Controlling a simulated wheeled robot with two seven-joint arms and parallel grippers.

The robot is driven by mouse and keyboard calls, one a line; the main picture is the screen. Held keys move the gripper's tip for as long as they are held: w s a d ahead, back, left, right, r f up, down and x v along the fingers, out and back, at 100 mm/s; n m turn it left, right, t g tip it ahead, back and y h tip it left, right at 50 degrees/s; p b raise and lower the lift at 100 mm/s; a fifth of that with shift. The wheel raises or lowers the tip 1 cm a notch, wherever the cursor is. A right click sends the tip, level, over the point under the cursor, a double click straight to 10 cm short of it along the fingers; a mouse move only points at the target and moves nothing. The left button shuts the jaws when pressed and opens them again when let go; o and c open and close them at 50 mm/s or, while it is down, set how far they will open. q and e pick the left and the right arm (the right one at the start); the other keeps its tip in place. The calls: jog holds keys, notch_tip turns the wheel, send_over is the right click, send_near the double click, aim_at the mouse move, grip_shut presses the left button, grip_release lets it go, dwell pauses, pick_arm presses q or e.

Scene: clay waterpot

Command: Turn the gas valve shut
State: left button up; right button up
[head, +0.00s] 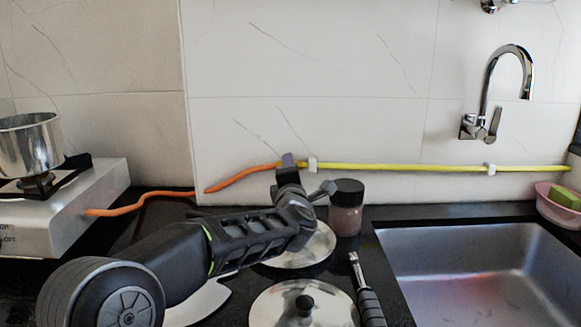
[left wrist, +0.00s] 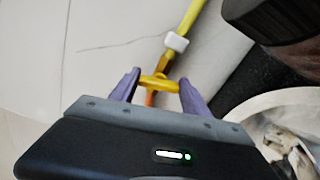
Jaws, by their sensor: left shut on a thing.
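The gas valve (left wrist: 160,84) has a yellow handle, seen in the left wrist view where the yellow pipe (left wrist: 190,20) meets the orange hose (left wrist: 149,98). My left gripper (left wrist: 158,84) has its two purple fingers on either side of the handle and is shut on it. In the head view my left gripper (head: 288,160) is at the wall, where the orange hose (head: 240,177) joins the yellow pipe (head: 400,167). The valve is hidden behind the gripper there. My right gripper is not in view.
A gas stove (head: 75,215) with a steel pot (head: 30,145) stands at the left. A dark-lidded jar (head: 346,215) is close beside my left gripper. Metal lids (head: 270,308) and a black-handled tool (head: 369,305) lie on the counter. A sink (head: 470,260) is at the right.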

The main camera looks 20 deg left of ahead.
pick_arm(q)
jog(key=shift+m+p, duration=0.6)
jog(key=shift+m, duration=0.6)
jog(key=shift+f, duration=0.1)
jog(key=o, duration=1.4)
jog(key=v, duration=0.7)
jog(key=shift+s+d, duration=0.15)
jog(key=shift+s, duration=0.2)
